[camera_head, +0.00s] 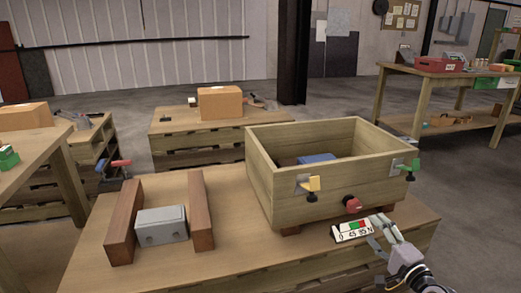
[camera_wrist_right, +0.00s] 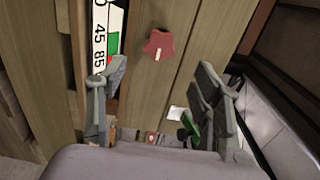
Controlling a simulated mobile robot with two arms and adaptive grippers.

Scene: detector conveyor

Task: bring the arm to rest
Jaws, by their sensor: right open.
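My right gripper (camera_head: 377,231) is at the front right of the table, next to a small label plate (camera_head: 352,231). Its jaws are open and nothing shows between them; the right wrist view shows both fingers apart (camera_wrist_right: 160,85). Beyond the fingers, that view shows a red star-shaped knob (camera_wrist_right: 158,46) and the label plate (camera_wrist_right: 100,38). The gripper appears apart from the wooden box (camera_head: 335,170). My left gripper is not in view.
A grey block (camera_head: 161,226) lies between two brown wooden bars (camera_head: 124,222) (camera_head: 200,210).

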